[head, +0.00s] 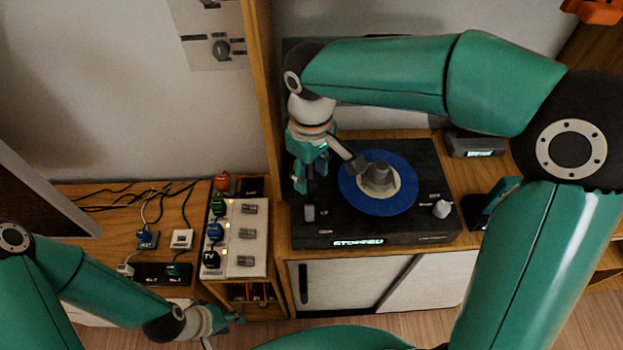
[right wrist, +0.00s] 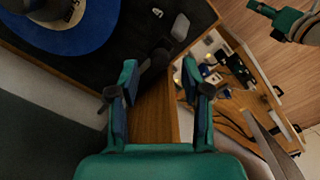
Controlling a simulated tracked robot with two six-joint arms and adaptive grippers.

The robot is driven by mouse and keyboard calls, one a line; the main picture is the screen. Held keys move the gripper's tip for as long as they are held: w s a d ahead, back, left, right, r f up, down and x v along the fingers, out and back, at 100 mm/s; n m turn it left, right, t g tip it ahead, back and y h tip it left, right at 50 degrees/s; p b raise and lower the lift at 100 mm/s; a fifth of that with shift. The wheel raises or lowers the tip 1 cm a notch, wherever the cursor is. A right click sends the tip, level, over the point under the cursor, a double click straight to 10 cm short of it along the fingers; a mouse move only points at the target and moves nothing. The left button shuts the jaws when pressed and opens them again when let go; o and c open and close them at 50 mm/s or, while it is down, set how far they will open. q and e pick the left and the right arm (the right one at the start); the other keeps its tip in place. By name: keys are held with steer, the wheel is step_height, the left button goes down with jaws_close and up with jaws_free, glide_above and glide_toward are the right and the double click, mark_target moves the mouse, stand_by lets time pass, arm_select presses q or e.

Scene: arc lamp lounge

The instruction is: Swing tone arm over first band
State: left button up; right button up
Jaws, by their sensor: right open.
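The black turntable (head: 415,225) has a blue record (head: 398,202) with a grey cone-shaped piece (head: 377,178) at its centre. Its front display (head: 358,242) reads "STOPPED". The record also shows at the upper left of the right wrist view (right wrist: 92,38). My right gripper (head: 309,178) is open over the turntable's left side, left of the record. In the right wrist view a dark bar-like part (right wrist: 154,62), possibly the tone arm, shows near the left finger; I cannot tell if they touch. My right gripper hides most of this area in the head view. My left gripper (head: 232,319) is low, away from the turntable.
A white panel (head: 250,228) with knobs and switches stands left of the turntable. Beyond it a wooden shelf (head: 90,202) holds cables and plugs. A white knob (head: 441,209) sits at the turntable's front right. A small grey device (head: 474,146) stands behind on the right.

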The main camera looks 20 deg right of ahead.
steer(key=shift+f, duration=1.3)
steer(key=shift+c, duration=0.4)
jaws_close()
